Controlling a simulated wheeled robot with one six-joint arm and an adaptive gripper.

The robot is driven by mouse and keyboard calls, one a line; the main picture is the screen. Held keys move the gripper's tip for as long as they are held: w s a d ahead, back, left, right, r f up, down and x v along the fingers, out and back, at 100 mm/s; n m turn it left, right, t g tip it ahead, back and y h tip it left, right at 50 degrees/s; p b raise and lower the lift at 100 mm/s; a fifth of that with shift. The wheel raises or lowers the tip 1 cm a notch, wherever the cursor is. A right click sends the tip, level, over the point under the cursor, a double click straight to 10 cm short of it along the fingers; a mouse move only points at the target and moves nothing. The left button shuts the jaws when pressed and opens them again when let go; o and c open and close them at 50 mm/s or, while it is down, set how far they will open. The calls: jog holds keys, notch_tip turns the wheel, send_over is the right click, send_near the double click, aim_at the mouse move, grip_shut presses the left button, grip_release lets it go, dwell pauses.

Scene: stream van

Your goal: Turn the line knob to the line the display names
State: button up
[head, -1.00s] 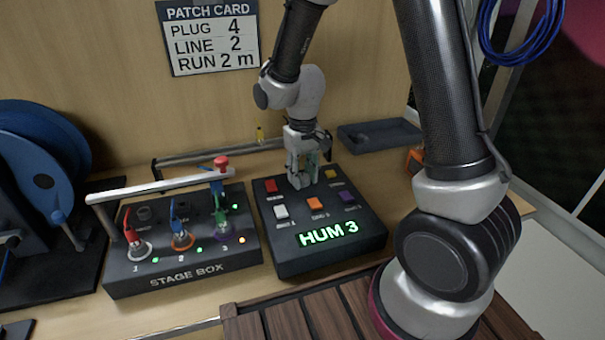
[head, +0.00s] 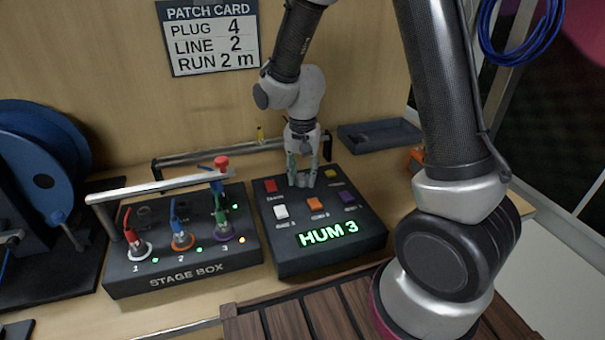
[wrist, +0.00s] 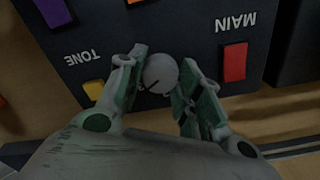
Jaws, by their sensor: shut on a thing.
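The line knob (wrist: 160,72) is a round grey knob with a dark pointer mark, seen between my fingers in the wrist view. My gripper (wrist: 161,85) is shut on it, one finger on each side. In the head view my gripper (head: 303,184) points down at the back of the dark control box (head: 290,262) and hides the knob. The green display (head: 328,233) on this box reads HUM 3. The patch card (head: 209,38) on the wall reads PLUG 4, LINE 2, RUN 2 m. The number the knob points to is not readable.
A red button (wrist: 235,62) by MAIN and a yellow one (wrist: 93,89) by TONE flank the knob. White, orange and purple buttons lie nearer. The stage box (head: 185,270) with plugged cables and a rail stands left. A dark tray (head: 380,135) lies behind right.

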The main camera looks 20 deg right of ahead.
aim_at(302, 177)
jog(key=shift+w, duration=0.1)
dwell(0.4)
jog(key=o, duration=1)
jog(key=shift+o, duration=0.2)
notch_tip(302, 177, up, 12)
